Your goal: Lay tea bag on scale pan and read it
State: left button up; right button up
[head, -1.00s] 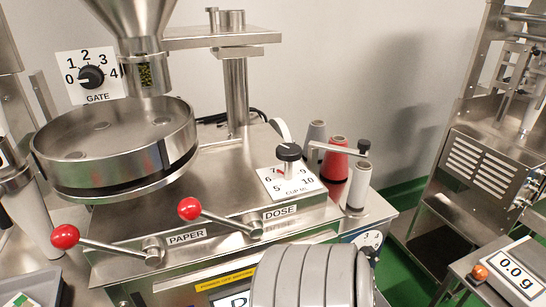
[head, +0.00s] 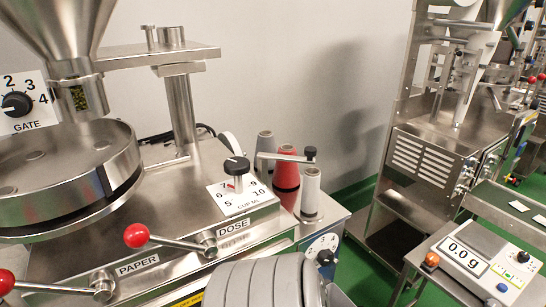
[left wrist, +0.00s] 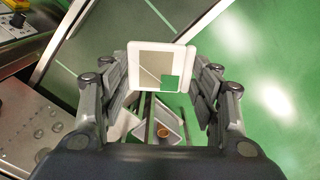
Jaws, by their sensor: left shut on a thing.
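In the left wrist view my left gripper (left wrist: 162,88) is shut on the tea bag (left wrist: 134,62), a flat square with a white border, a beige middle and a small green patch. The floor lies far below it. The scale (head: 510,268) is at the lower right of the head view, on a metal stand, and its display (head: 461,250) reads 0.0 g. I cannot clearly make out its pan. The left gripper does not show in the head view; only a grey ribbed part of my arm does. My right gripper is in neither view.
The packing machine (head: 150,205) with red-knobbed levers (head: 137,236) and thread spools (head: 286,180) fills the left. A second machine (head: 432,150) stands behind the scale. White pieces (head: 519,206) lie on a metal surface beyond the scale. Green floor shows between the machines.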

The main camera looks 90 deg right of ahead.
aim_at(483, 238)
jog(key=k, duration=0.8)
jog(key=k+z, duration=0.15)
jog(key=z, duration=0.25)
jog(key=k+z, duration=0.15)
jog(key=z, duration=0.2)
jog(key=k+l+z, duration=0.15)
jog(key=z, duration=3.5)
jog(key=i+j+z, duration=0.1)
jog(key=j, duration=0.3)
jog(key=i+j+z, duration=0.1)
jog(key=j, duration=0.35)
jog(key=i+j+z, duration=0.1)
jog(key=i+j, duration=0.15)
jog(key=j, duration=0.2)
jog(key=i+j+z, duration=0.1)
jog(key=j, duration=0.35)
